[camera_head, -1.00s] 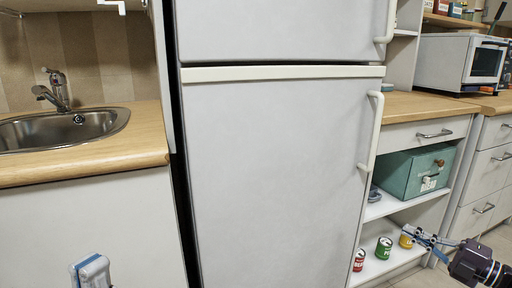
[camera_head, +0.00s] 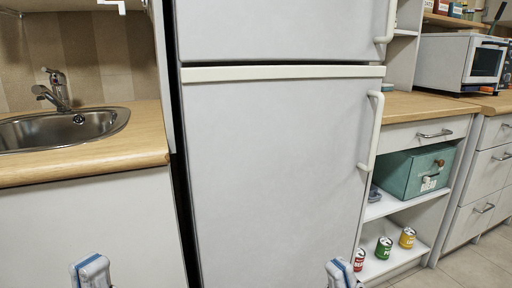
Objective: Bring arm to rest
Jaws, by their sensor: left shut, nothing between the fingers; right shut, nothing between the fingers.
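My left gripper (camera_head: 91,272) shows at the bottom left of the head view, in front of the white sink cabinet. My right gripper (camera_head: 341,273) shows at the bottom edge, in front of the lower right part of the fridge door and just left of the red can. Both grippers are shut and empty, and only their upper parts are in the picture. The rest of both arms is out of view. No hob or hob lid shows in this view.
A white fridge (camera_head: 270,170) fills the middle. A sink (camera_head: 62,130) is set in the left counter. Red (camera_head: 359,260), green (camera_head: 383,248) and yellow (camera_head: 407,238) cans stand on a low shelf, below a green bread box (camera_head: 412,176). A microwave (camera_head: 462,62) stands at the upper right.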

